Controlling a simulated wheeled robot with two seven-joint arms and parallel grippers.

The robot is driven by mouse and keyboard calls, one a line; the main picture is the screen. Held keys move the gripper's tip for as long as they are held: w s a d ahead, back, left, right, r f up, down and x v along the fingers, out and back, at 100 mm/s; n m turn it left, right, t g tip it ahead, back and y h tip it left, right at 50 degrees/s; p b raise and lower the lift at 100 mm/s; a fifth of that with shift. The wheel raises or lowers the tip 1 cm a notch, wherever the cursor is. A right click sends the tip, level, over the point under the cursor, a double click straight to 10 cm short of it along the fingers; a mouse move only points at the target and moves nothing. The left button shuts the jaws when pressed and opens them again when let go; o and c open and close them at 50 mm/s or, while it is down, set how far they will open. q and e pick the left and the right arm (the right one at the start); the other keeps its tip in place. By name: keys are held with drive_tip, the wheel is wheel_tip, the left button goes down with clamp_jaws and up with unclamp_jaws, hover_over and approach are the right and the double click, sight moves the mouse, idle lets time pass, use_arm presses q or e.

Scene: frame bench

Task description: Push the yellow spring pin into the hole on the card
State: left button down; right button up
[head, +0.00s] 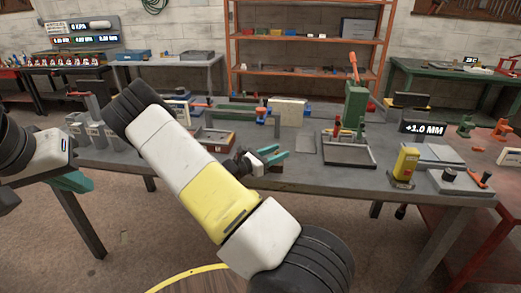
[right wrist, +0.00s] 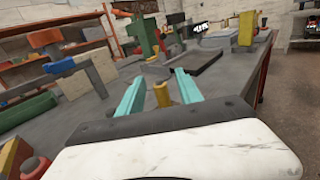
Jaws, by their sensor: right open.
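My right gripper (head: 273,157) is over the middle of the grey bench, with its teal fingers apart. In the right wrist view the open fingers (right wrist: 162,90) reach forward over the bench. Small yellow pieces (right wrist: 160,93) show between the fingers; I cannot tell whether one is the spring pin or whether they touch the fingers. My left gripper (head: 70,182) is at the left edge, in front of the bench and low; its opening is not clear. I cannot make out the card or its hole.
The grey bench (head: 310,178) carries a green press (head: 355,104), a black-edged tray (head: 348,153), a yellow device (head: 405,164) and a "+1.0 MM" display (head: 423,128). Grey blocks (head: 90,130) stand at its left. An orange shelf (head: 305,71) stands behind.

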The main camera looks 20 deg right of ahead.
clamp_jaws()
drive_tip(key=shift+r, duration=0.1)
